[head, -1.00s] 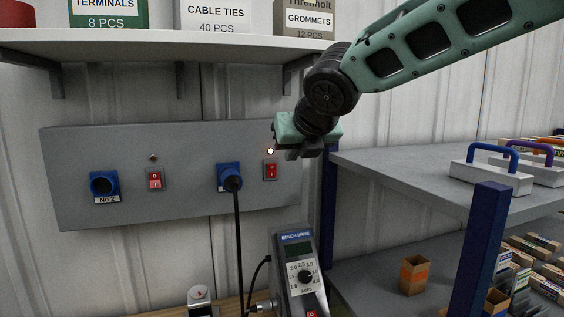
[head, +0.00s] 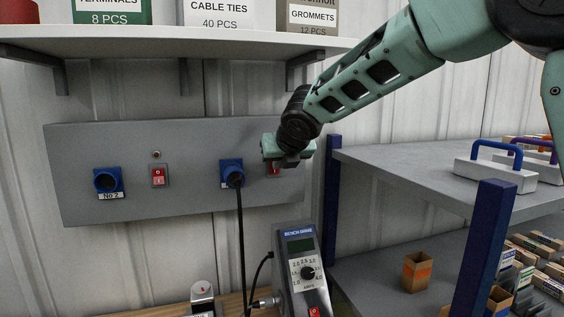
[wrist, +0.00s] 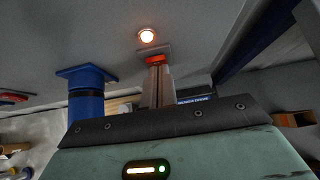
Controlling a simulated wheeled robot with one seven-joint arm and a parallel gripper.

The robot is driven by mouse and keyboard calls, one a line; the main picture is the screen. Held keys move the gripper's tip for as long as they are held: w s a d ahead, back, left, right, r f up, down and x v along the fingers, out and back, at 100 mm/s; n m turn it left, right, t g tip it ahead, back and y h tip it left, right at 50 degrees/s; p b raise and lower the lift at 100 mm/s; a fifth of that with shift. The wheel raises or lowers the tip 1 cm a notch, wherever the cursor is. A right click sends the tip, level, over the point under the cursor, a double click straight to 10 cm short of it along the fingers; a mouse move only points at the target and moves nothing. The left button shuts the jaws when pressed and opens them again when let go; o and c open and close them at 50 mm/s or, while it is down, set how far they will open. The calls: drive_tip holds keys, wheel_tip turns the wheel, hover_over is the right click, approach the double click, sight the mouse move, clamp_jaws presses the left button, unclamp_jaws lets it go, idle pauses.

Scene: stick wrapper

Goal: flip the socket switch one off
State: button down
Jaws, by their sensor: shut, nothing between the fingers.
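The right-hand socket switch (head: 274,170) is a red rocker on the grey wall panel, mostly hidden behind my gripper in the head view. In the wrist view the red switch (wrist: 153,60) lies right beyond the fingertips, below a lit orange lamp (wrist: 147,36). My gripper (head: 287,161) is shut and empty in front of this switch; its fingers also show in the wrist view (wrist: 157,82). I cannot tell whether they touch the switch. A blue socket (head: 231,171) with a black plug and cable sits just left of it; its label is largely hidden.
Left on the panel (head: 80,145) are a blue socket labelled No 2 (head: 107,181), a red switch (head: 159,176) and an unlit lamp (head: 156,155). A shelf (head: 160,47) overhangs above. A blue rack post (head: 331,200) stands close on the right. A bench unit (head: 303,270) sits below.

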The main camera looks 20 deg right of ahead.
drive_tip(key=shift+w+r+p, duration=0.1)
drive_tip(key=shift+w+p, duration=0.2)
drive_tip(key=shift+p, duration=0.1)
drive_tip(key=shift+r, duration=0.1)
drive_tip(key=shift+r+p, duration=0.7)
drive_tip(key=shift+p, duration=0.2)
drive_tip(key=shift+s, duration=0.1)
